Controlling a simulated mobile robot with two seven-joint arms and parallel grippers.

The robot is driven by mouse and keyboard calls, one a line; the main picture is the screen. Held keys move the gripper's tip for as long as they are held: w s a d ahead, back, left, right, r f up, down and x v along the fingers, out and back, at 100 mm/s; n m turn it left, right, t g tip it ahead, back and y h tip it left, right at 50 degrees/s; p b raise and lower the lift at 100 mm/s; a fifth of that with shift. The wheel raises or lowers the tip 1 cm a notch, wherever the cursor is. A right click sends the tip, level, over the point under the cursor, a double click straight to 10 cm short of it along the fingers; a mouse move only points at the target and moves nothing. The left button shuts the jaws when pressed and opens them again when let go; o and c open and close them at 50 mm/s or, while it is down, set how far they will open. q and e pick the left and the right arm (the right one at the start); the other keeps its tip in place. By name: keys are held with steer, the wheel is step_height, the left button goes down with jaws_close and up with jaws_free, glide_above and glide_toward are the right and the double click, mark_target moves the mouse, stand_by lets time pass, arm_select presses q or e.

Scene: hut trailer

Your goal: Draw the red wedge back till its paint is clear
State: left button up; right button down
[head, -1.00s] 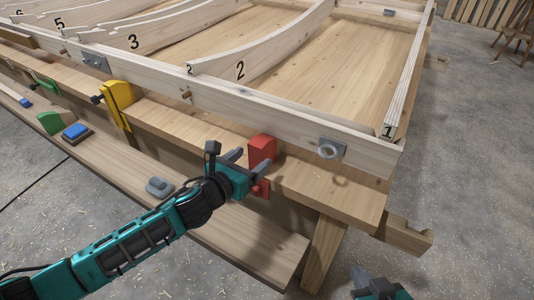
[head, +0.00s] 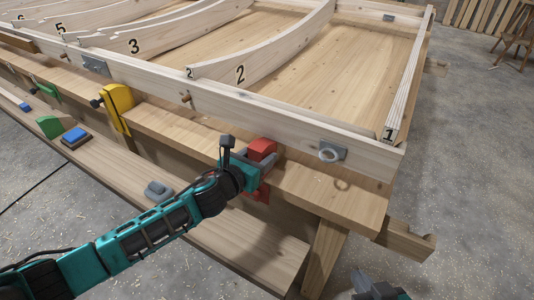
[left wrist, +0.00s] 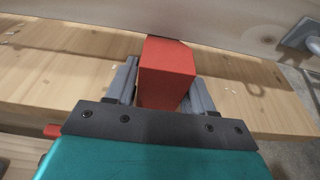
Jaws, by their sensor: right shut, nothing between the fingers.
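The red wedge (head: 262,148) stands upright against the long frame rail, on the bench ledge. My left gripper (left wrist: 163,88) is at the wedge, with one grey finger on either side of it. The fingers lie close along its sides in the left wrist view, where the wedge's red top and near face (left wrist: 165,72) show. I cannot tell whether they press on it. Its far side against the rail is hidden. A red part (head: 262,193) shows below the ledge beside the gripper. My right gripper (head: 378,287) is shut and empty at the bottom edge, low and apart from the bench.
A metal plate with a ring (head: 331,153) sits on the rail right of the wedge. A grey object (head: 157,191) and a blue-topped block (head: 76,136) lie on the lower plank.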

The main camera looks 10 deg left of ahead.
arm_select(q)
steer(key=c, duration=0.8)
steer(key=shift+o, duration=0.2)
steer(key=shift+s, duration=0.1)
steer(key=shift+s+a, duration=0.1)
steer(key=shift+s+a+p, duration=0.25)
steer(key=shift+s+p, duration=0.1)
steer(key=shift+s, duration=0.25)
steer(key=shift+s+a+p, duration=0.2)
steer(key=shift+s+p, duration=0.1)
steer(key=shift+s, duration=0.3)
steer(key=o, duration=1.3)
steer(key=shift+c, duration=0.2)
steer(key=r+p+v, duration=0.1)
steer(key=p+v, duration=0.3)
steer(key=v, duration=0.3)
